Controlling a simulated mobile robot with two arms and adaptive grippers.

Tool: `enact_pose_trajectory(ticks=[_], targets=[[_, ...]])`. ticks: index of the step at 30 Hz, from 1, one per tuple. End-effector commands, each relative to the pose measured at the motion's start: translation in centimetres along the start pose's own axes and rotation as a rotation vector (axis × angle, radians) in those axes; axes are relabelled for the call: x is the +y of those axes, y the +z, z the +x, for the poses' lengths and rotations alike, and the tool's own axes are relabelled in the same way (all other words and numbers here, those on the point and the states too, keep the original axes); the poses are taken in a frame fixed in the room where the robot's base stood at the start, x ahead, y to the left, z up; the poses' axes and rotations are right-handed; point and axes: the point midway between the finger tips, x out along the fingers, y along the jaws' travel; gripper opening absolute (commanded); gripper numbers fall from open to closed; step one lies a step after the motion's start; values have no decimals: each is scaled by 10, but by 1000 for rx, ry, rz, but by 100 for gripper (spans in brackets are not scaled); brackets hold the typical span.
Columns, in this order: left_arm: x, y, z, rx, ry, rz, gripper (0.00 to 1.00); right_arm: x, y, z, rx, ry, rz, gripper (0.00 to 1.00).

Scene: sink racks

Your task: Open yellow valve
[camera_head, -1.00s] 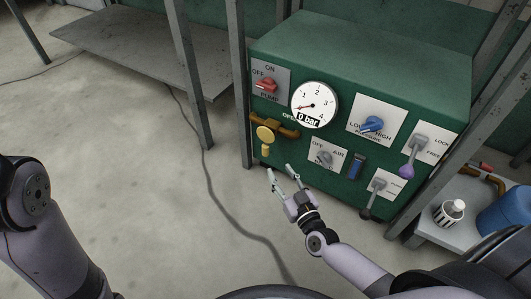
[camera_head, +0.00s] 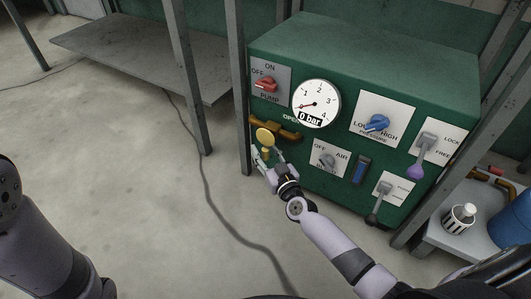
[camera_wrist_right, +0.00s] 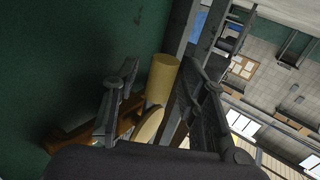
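The yellow valve (camera_head: 265,137) sits on a brown-gold pipe (camera_head: 287,133) at the lower left of the green panel's front, by the word OPEN. My right gripper (camera_head: 266,158) is just below and in front of it, fingers pointing up at it. In the right wrist view the valve's yellow cylindrical part (camera_wrist_right: 162,78) and yellow disc (camera_wrist_right: 150,126) show between the two spread fingers of my right gripper (camera_wrist_right: 157,82). A gap shows at the left finger; contact at the right finger is unclear. The left gripper is out of view; only my left arm shows.
The green panel (camera_head: 350,60) carries a gauge (camera_head: 317,103) reading 0 bar, a red pump knob (camera_head: 265,84), a blue pressure knob (camera_head: 376,123) and levers. A grey frame post (camera_head: 239,90) stands close left of the valve.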

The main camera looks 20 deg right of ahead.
Motion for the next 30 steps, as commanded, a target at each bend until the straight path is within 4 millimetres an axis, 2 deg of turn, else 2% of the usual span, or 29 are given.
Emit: enact_pose_trajectory(ticks=[2,17,30], targets=[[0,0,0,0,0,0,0,0,0,0,0,0,0,34],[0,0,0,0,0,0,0,0,0,0,0,0,-1,0],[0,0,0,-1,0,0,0,0,0,0,0,0,-1,0]])
